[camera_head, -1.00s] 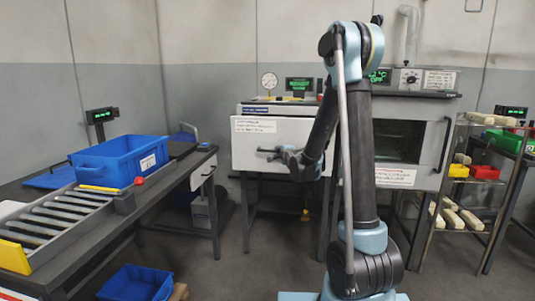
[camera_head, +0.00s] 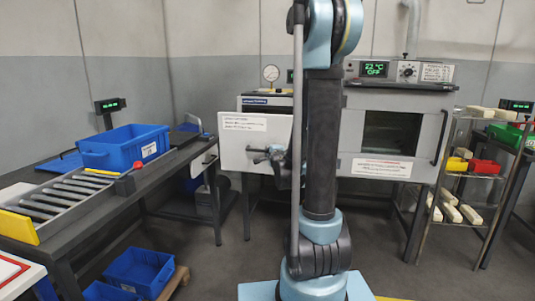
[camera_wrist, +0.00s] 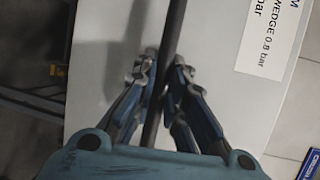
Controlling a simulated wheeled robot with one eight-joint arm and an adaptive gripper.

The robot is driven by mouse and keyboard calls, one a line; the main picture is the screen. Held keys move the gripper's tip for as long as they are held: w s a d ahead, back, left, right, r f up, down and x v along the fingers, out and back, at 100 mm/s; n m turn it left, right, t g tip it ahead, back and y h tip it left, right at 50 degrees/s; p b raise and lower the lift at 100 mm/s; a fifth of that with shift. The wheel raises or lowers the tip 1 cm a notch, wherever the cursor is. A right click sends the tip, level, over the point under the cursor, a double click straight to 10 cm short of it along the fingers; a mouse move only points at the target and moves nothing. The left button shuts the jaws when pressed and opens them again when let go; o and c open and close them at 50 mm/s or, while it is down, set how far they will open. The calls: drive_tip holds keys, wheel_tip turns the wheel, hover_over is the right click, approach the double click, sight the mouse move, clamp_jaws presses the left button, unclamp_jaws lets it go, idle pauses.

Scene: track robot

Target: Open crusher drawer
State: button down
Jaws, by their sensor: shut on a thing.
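The crusher drawer has a white front panel (camera_head: 232,150) with a printed label, left of my arm in the head view. The panel stands out in front of the crusher body (camera_head: 262,105), its left edge past the body's. My gripper (camera_head: 272,155) is at the panel, shut on the dark bar handle (camera_head: 254,149). In the wrist view, the fingers of my gripper (camera_wrist: 166,75) close around the handle bar (camera_wrist: 174,25), with the white panel (camera_wrist: 215,85) behind. My arm hides the panel's right side; the drawer's inside is not visible.
An oven (camera_head: 402,125) reading 22 °C OFF stands right of my arm. A shelf rack (camera_head: 470,185) is further right. At left, a dark bench carries a roller conveyor (camera_head: 65,200) and a blue crate (camera_head: 122,147). More blue bins (camera_head: 140,270) are low in front.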

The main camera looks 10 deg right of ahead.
drive_tip(key=shift+a+f, duration=0.1)
drive_tip(key=shift+a, duration=0.05)
drive_tip(key=c, duration=1.6)
unclamp_jaws()
drive_tip(key=shift+w, duration=0.1)
drive_tip(key=shift+s, duration=0.55)
drive_tip(key=s+r, duration=0.2)
drive_tip(key=s, duration=0.8)
drive_tip(key=shift+s+d, duration=0.25)
drive_tip(key=shift+d, duration=0.05)
